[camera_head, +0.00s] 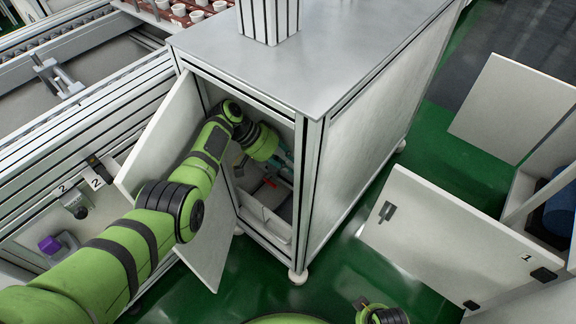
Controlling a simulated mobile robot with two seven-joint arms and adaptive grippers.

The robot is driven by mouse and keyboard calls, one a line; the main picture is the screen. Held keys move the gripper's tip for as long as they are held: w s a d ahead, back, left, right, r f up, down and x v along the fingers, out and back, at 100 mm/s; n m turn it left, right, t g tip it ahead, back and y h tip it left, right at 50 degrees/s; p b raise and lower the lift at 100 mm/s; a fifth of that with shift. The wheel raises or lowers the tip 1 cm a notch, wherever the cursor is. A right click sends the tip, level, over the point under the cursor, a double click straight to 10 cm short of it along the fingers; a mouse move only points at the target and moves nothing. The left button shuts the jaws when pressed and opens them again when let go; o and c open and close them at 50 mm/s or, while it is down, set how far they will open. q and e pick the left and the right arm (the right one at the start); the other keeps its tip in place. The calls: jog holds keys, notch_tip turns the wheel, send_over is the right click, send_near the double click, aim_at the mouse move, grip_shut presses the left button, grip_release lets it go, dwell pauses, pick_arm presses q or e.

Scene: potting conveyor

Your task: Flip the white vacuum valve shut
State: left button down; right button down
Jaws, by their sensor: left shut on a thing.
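My left arm reaches from the lower left through the open door into the grey cabinet (318,150). My left gripper (284,160) is at the upper right inside the opening, small and partly in shadow. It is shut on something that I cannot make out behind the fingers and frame. I cannot pick out the white vacuum valve for certain. A small red part (270,183) shows inside the cabinet, below and left of the gripper.
The open cabinet door (205,255) stands close beside my left arm. The cabinet's right post (309,190) borders the opening. A conveyor (75,125) runs along the left. A white panel marked 1 (440,235) is at right. Green floor (345,275) lies in front.

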pick_arm(q)
jog(key=shift+w+a+f, duration=0.1)
jog(key=shift+w+a, duration=0.1)
jog(key=shift+a, duration=0.1)
pick_arm(e)
jog(key=shift+w+r, duration=0.2)
jog(key=shift+r, duration=0.15)
pick_arm(q)
jog(key=c, duration=1.3)
grip_release()
jog(key=shift+f, duration=0.1)
jog(key=shift+o, duration=0.2)
jog(key=shift+s+d, duration=0.1)
jog(key=shift+d, duration=0.05)
